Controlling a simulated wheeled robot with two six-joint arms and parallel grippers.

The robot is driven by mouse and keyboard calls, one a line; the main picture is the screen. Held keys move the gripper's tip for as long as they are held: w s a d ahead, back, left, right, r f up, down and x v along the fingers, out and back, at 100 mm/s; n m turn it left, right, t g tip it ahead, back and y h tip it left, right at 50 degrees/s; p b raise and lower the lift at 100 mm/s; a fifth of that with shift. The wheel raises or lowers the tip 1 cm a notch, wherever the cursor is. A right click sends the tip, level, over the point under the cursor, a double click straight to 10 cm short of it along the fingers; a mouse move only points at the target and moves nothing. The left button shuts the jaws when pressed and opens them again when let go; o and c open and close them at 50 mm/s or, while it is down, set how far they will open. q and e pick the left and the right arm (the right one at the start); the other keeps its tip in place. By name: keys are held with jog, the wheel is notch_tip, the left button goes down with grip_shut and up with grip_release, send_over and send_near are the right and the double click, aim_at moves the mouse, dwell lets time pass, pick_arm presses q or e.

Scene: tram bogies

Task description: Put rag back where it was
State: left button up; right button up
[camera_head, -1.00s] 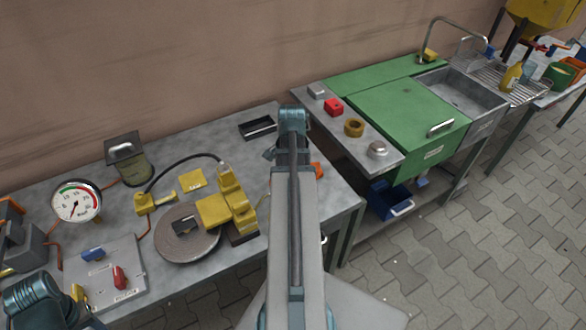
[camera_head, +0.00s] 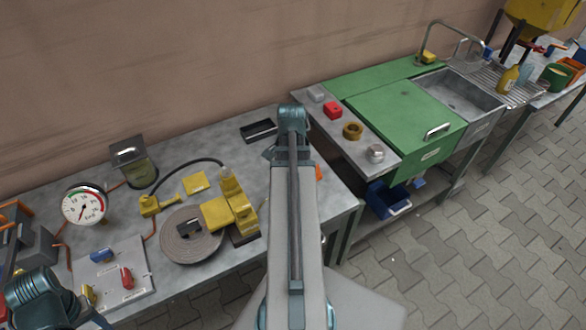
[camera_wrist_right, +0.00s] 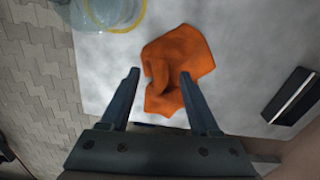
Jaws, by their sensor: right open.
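The rag (camera_wrist_right: 175,70) is orange and crumpled. In the right wrist view it lies on the grey table top (camera_wrist_right: 240,30). My right gripper (camera_wrist_right: 160,78) is open, with its two fingers apart at the near side of the rag; I cannot tell whether they touch it. In the head view my right arm hides most of the rag, and only a sliver of orange (camera_head: 318,172) shows beside the arm. My left arm shows at the lower left of the head view, but its fingertips are not in view.
A black tray (camera_head: 258,131) lies on the table near the rag. A yellow device (camera_head: 232,208), a coiled hose (camera_head: 186,245) and a pressure gauge (camera_head: 84,205) stand to the left. A green-topped bench (camera_head: 405,110) with a sink (camera_head: 460,95) is to the right.

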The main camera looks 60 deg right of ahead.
pick_arm(q)
notch_tip(320, 180, up, 6)
jog(key=p, duration=0.5)
pick_arm(e)
notch_tip(320, 180, up, 6)
jog(key=s+a, duration=0.1)
jog(key=a, duration=0.1)
jog(key=shift+a, duration=0.2)
jog(key=shift+d, duration=0.1)
jog(key=c, duration=0.3)
jog(key=shift+d+f+b, duration=0.35)
jog(key=shift+d, duration=0.15)
jog(key=c, duration=0.5)
jog(key=shift+d+f+b, duration=0.3)
jog(key=shift+d+f, duration=0.05)
jog(key=shift+d, duration=0.25)
jog(key=shift+d+f+b, duration=0.3)
jog(key=shift+d, duration=0.25)
grip_shut()
pick_arm(q)
jog(key=shift+f+b, duration=1.4)
jog(key=shift+f, duration=0.95)
pick_arm(e)
jog(key=shift+d+f, duration=0.2)
jog(key=shift+f, duration=1.15)
